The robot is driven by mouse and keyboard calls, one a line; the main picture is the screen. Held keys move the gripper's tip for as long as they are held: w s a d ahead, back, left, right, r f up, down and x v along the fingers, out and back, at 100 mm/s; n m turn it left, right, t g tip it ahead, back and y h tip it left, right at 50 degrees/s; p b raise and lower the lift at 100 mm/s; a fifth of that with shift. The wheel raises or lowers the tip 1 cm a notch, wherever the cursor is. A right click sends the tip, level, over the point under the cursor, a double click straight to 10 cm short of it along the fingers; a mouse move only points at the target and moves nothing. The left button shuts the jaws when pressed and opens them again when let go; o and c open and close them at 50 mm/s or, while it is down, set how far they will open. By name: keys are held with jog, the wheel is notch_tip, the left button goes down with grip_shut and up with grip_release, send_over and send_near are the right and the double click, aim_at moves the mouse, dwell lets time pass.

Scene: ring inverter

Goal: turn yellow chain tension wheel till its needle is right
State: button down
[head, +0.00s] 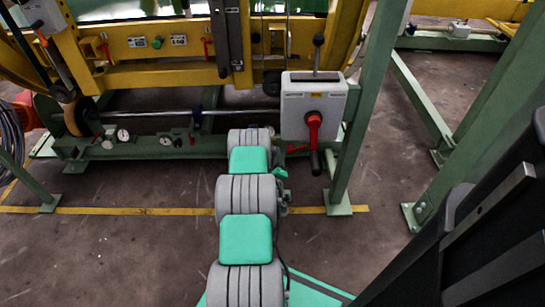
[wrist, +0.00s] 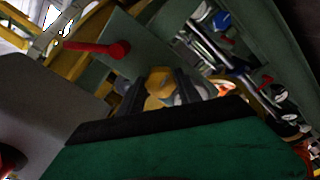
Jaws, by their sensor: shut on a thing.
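My gripper (wrist: 162,84) shows in the wrist view, with its two dark fingers close on either side of a yellow part. This yellow part (wrist: 157,88) looks like the yellow chain tension wheel, and the fingers are shut on it. The fingers and the dark and green gripper body hide most of it. In the head view my own arm hides the gripper and the wheel. Small white dial gauges (head: 122,135) sit on the green base rail at the left in the head view. I cannot tell which needle belongs to the wheel, and no needle reading is legible.
A grey box (head: 314,95) with a red lever (head: 313,127) stands close to the right of my arm. A green post (head: 364,110) rises beside it. A yellow machine frame (head: 150,75) spans the back. The floor at left front is clear.

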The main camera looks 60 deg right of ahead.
jog(key=shift+m, duration=0.6)
jog(key=c, duration=1.1)
grip_release()
jog(key=shift+s+d, duration=0.1)
jog(key=shift+s, duration=0.05)
jog(key=shift+o, duration=1.3)
jog(key=p+v, duration=0.1)
jog(key=v, duration=0.7)
